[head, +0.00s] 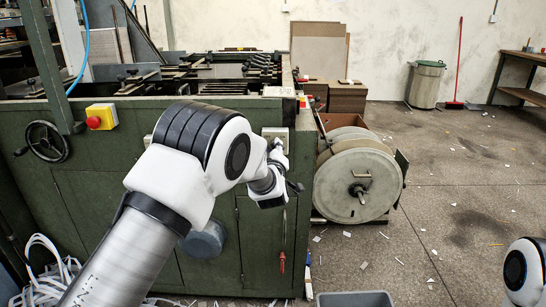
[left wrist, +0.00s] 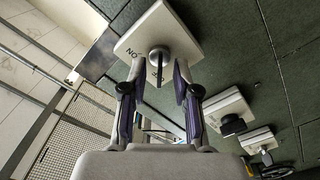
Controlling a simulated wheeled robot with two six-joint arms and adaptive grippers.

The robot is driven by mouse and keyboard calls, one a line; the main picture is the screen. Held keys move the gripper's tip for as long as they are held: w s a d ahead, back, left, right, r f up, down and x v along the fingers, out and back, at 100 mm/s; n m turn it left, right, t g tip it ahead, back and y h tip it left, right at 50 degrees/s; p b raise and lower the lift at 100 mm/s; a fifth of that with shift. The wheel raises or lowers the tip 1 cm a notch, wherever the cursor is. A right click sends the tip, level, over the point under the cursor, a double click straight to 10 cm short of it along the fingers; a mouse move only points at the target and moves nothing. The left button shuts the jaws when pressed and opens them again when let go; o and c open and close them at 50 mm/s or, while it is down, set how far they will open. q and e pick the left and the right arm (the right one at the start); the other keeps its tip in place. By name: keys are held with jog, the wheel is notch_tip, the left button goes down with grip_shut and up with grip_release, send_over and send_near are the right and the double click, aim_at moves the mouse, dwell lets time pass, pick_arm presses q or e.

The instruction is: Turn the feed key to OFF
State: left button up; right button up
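The feed key (left wrist: 158,59) is a small grey and dark key on a pale square switch plate (left wrist: 176,28) in the left wrist view. An "ON" label, seen upside down, is on the plate left of the key. In the head view the plate (head: 274,132) is on the green machine's front, near its right corner. My left gripper (left wrist: 158,72) is open, one finger on each side of the key, with visible gaps. In the head view my left gripper (head: 278,152) is in front of the plate and hides the key. My right gripper is out of view.
The green machine (head: 100,230) has a red emergency button (head: 94,122) and a black handwheel (head: 46,142). A large grey reel (head: 350,187) stands right of it. Other switch boxes (left wrist: 228,112) are beside the plate. Open floor (head: 450,200) with scraps lies at the right.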

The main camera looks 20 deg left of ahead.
pick_arm(q)
jog(key=v, duration=1.1)
